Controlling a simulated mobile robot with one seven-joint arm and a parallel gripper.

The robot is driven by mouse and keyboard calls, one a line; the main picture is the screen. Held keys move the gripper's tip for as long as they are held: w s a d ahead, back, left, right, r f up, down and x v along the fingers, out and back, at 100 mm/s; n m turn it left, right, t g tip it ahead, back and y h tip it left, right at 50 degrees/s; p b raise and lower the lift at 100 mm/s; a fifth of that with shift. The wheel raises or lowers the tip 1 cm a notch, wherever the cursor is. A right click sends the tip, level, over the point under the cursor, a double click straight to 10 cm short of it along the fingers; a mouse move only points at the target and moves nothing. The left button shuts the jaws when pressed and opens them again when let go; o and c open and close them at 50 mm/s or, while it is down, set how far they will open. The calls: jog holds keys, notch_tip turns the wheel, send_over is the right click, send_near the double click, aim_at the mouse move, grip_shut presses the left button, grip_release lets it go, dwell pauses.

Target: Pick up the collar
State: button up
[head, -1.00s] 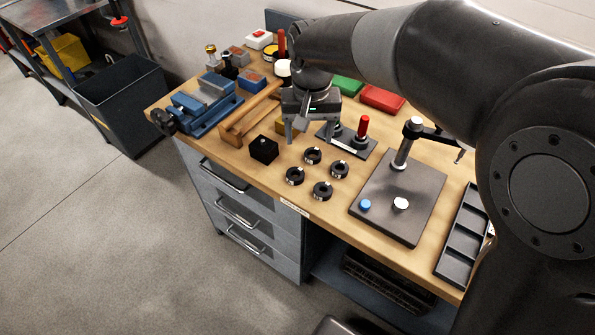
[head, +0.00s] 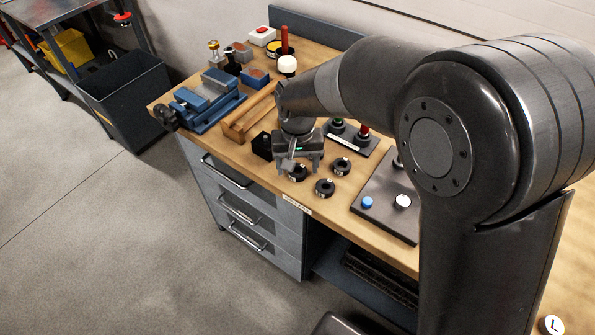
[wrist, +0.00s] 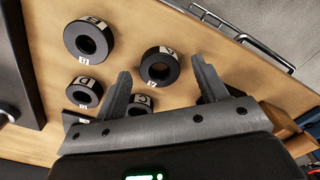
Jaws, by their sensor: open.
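Several black ring collars with small white labels lie flat on the wooden bench. The front-left collar (head: 298,174) lies below my gripper (head: 298,167) in the head view. In the wrist view this collar (wrist: 159,66) shows in the gap between the open fingertips (wrist: 161,68), with nothing gripped. Whether the fingertips are down at its height I cannot tell. The front-right collar (head: 325,188) and right collar (head: 341,166) also show in the wrist view (wrist: 89,40) (wrist: 84,91). The back collar (wrist: 140,103) is partly covered by my gripper there, and hidden in the head view.
A black block (head: 262,146) stands close left of my gripper. Behind is a dark plate with a red-handled post (head: 363,130). A dark plate with blue and white knobs (head: 384,208) lies right. A blue vise (head: 208,100) stands left. Bare wood lies before the collars.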

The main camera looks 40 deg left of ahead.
jog(key=shift+f, duration=0.4)
jog(key=shift+c, duration=0.4)
jog(key=shift+r, duration=0.1)
jog(key=c, duration=1.1)
jog(key=shift+r, duration=0.1)
